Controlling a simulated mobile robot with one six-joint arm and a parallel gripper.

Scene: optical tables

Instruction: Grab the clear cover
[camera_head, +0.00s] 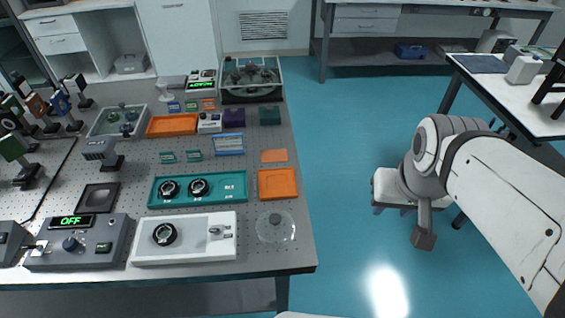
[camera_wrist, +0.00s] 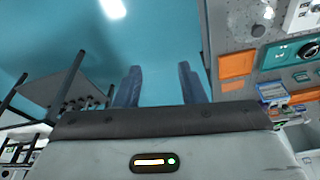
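The clear cover (camera_head: 276,227) is a round see-through disc with a small dark knob at its middle. It lies on the near right corner of the perforated optical table (camera_head: 290,255). Its faint edge and knob also seem to show at the top right of the wrist view (camera_wrist: 260,20). My gripper (camera_head: 400,222) is off the table, to the right of the cover, above the blue floor. In the wrist view its two fingers (camera_wrist: 158,80) stand apart with nothing between them.
Left of the cover is a white panel (camera_head: 205,248) with a black dial. Behind it is an orange tray (camera_head: 277,183), with a teal tray (camera_head: 155,190) to its left. A grey control box (camera_head: 75,258) reads OFF. Another table (camera_head: 500,85) stands at right. The floor between is clear.

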